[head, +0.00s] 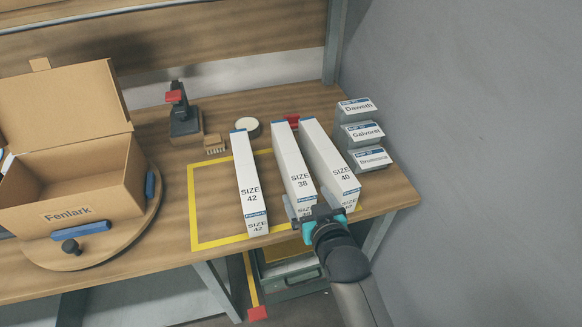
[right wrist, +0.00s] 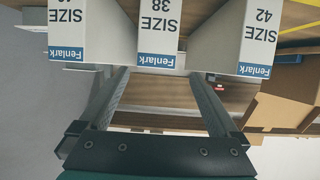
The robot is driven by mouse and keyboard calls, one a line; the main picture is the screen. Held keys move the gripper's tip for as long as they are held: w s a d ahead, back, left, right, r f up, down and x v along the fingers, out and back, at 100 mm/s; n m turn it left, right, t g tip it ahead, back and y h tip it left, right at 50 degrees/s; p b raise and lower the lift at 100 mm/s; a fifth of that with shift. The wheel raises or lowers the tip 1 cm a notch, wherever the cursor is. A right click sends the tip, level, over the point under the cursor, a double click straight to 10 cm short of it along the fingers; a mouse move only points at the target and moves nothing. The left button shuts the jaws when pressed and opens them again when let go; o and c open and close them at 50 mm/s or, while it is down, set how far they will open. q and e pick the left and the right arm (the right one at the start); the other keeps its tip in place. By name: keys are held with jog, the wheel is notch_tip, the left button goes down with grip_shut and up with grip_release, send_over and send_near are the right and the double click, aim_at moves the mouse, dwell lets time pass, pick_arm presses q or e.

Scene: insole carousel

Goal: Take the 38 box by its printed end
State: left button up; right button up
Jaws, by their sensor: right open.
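The 38 box (head: 292,160) is a long white carton lying on the table, with a blue Fenlark strip and "SIZE 38" at its near end. It lies between the 42 box (head: 247,180) and the 40 box (head: 328,165). My right gripper (head: 302,207) is open at the near end of the 38 box and hides part of it. In the right wrist view, upside down, the 38 box's printed end (right wrist: 160,42) lines up between the two finger tips (right wrist: 160,76). I cannot tell whether they touch it. My left gripper is not in view.
A yellow outline (head: 193,210) surrounds the box area. An open Fenlark carton (head: 70,190) stands on a round turntable (head: 130,235) at left. Labelled grey bins (head: 358,133) stand at right. Gaps beside the 38 box are narrow near its printed end.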

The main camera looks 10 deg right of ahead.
aim_at(302, 190)
jog(key=x, duration=0.4)
jog(key=shift+w+f+b, duration=0.2)
jog(key=shift+w+b, duration=0.1)
jog(key=x, duration=0.2)
jog(key=b+x, duration=0.1)
jog(key=x, duration=0.1)
jog(key=shift+w+d+f, duration=0.1)
jog(key=shift+d+f, duration=0.05)
jog(key=shift+d, duration=0.2)
jog(key=shift+w+f, duration=0.15)
jog(key=shift+w, duration=0.3)
jog(key=c, duration=1.5)
grip_shut()
